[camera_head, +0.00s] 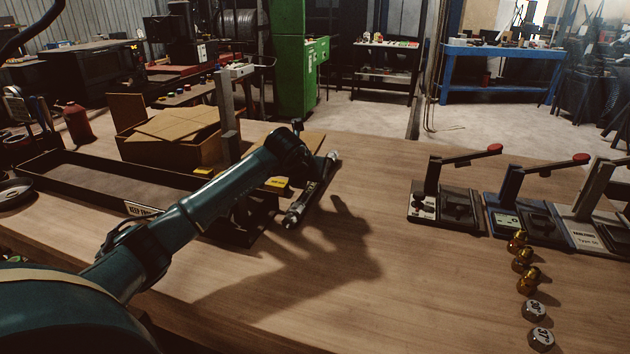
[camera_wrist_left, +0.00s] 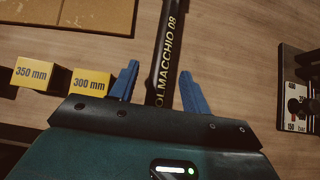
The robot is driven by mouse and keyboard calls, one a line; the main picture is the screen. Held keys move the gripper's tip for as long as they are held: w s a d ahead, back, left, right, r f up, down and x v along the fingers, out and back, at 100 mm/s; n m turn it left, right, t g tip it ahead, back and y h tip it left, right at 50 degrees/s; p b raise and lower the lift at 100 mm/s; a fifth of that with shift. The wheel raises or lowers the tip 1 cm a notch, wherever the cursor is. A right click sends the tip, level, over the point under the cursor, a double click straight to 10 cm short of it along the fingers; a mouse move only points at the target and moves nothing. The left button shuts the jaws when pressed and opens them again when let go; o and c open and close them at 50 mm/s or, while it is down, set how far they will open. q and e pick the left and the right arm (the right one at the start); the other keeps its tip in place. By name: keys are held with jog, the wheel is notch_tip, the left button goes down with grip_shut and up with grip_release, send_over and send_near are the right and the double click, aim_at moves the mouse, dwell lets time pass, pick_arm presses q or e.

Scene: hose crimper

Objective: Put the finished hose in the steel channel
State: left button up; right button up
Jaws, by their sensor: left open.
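The finished hose (camera_head: 314,188) is dark with metal fittings at both ends. It lies slanting near the middle of the table in the head view, right of the channel. In the left wrist view the hose (camera_wrist_left: 167,50), with yellow lettering, runs between the two blue fingers. My right gripper is not in view.
Yellow length blocks (camera_wrist_left: 92,84) sit left of the hose. A cardboard box (camera_head: 150,150) and an upright grey post (camera_head: 226,115) stand behind the channel. Crimping tools with red-tipped levers (camera_head: 447,205) and brass fittings (camera_head: 522,260) are at the right. The front middle table is clear.

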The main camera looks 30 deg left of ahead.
pick_arm(q)
jog(key=shift+x, duration=1.4)
jog(key=shift+d, duration=0.1)
grip_shut()
jog(key=shift+w+r, duration=0.1)
jog(key=shift+r, duration=0.05)
